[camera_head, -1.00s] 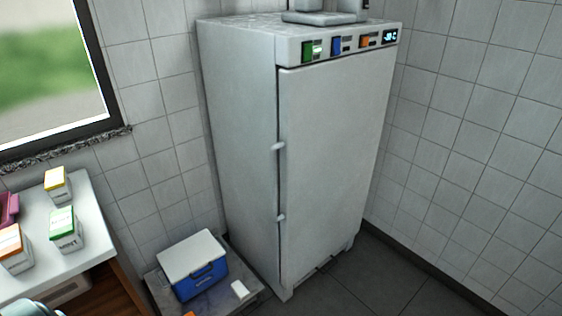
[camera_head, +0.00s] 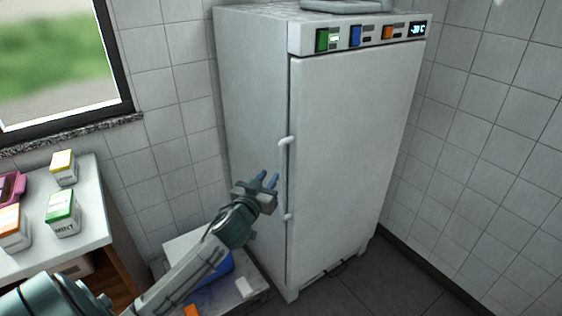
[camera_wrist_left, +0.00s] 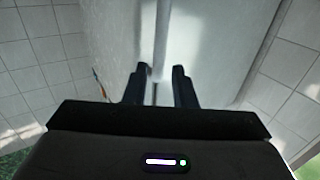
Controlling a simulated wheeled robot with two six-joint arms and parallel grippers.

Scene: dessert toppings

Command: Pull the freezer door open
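The white freezer (camera_head: 250,100) stands against the tiled wall, and its door (camera_head: 345,150) is shut. A vertical white bar handle (camera_head: 284,160) runs along the door's left edge. My left gripper (camera_head: 268,181) is open and empty, just left of the handle, with its fingers pointing toward it. In the left wrist view, the open fingers (camera_wrist_left: 158,72) are apart and a pale vertical bar, seemingly the handle (camera_wrist_left: 163,40), lies in line with the gap between them. I cannot tell whether they touch it. My right gripper is in neither view.
A white counter (camera_head: 95,215) with several small cartons, including a mint one (camera_head: 62,213), is at the left. A blue cooler with a white lid (camera_head: 185,245) sits low behind my left arm. The floor (camera_head: 360,290) before the freezer is clear.

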